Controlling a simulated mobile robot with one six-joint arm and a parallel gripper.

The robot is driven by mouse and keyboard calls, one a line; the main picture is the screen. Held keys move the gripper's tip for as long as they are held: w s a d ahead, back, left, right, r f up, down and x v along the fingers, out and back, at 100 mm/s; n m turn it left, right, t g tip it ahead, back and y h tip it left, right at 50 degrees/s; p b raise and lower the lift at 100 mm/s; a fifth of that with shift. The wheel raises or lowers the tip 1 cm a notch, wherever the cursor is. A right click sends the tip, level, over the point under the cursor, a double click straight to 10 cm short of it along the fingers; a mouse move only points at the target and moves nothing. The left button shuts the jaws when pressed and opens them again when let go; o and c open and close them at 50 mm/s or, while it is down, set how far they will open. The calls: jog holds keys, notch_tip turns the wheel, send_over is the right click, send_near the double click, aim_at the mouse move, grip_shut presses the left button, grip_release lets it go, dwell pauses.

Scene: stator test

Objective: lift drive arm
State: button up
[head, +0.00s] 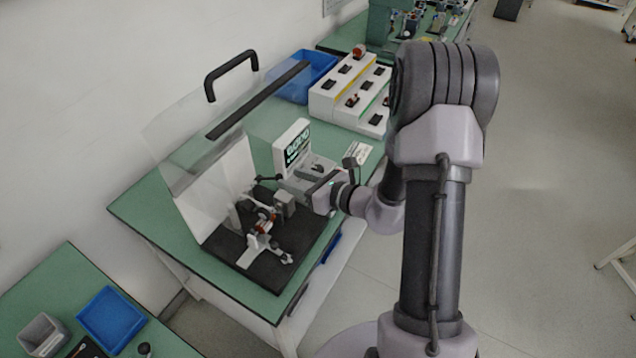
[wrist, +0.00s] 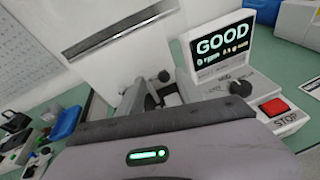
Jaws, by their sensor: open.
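The test stand sits on a black base (head: 287,247) on the green bench, under a raised clear cover (head: 190,135) with a black handle. What looks like the drive arm, a grey bar with a black knob (wrist: 163,76), rises just beyond my gripper body in the wrist view. My gripper (head: 284,184) reaches in from the right, level with the upper part of the stand, and is open. An orange-copper stator part (head: 262,222) sits in the stand.
A display (wrist: 222,45) reading GOOD stands behind the stand, with a red STOP button (wrist: 274,107) in front. A blue bin (head: 303,88) and a white stepped rack (head: 347,92) stand farther back. A blue tray (head: 112,318) lies on the near-left bench.

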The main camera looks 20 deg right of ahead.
jog(key=p+v, duration=0.1)
jog(key=v, duration=0.7)
jog(key=shift+s, duration=0.25)
jog(key=shift+d+r, duration=0.1)
jog(key=shift+d, duration=0.05)
